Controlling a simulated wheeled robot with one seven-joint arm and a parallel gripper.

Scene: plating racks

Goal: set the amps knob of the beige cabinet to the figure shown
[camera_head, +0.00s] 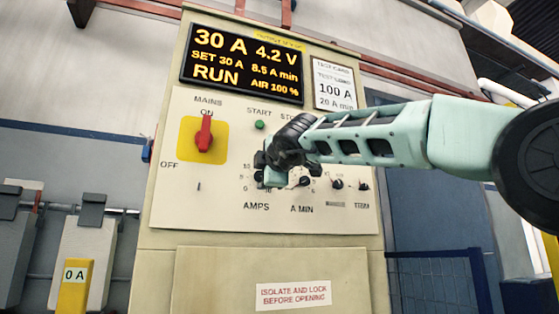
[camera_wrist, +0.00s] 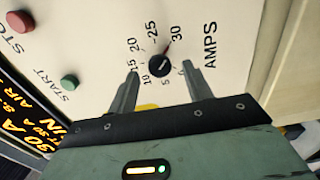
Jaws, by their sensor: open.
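The beige cabinet (camera_head: 162,222) carries a display (camera_head: 243,62) reading 30 A, 4.2 V, SET 30 A, 8.5 A min, RUN, AIR 100 %. The black amps knob (camera_wrist: 160,67) sits on the panel above the word AMPS in the head view, partly covered there by my gripper (camera_head: 264,172). In the wrist view its red pointer line aims at 30 on the printed scale. My gripper (camera_wrist: 160,70) is open, one finger on each side of the knob in that view. Gaps show between fingers and knob; depth is unclear. A white test card (camera_head: 334,86) reads 100 A, 20 A min.
A red mains switch (camera_head: 204,134) on a yellow plate points to ON. The A MIN knob (camera_head: 304,181) and smaller knobs lie right. A yellow post (camera_head: 75,290) reads 0 A.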

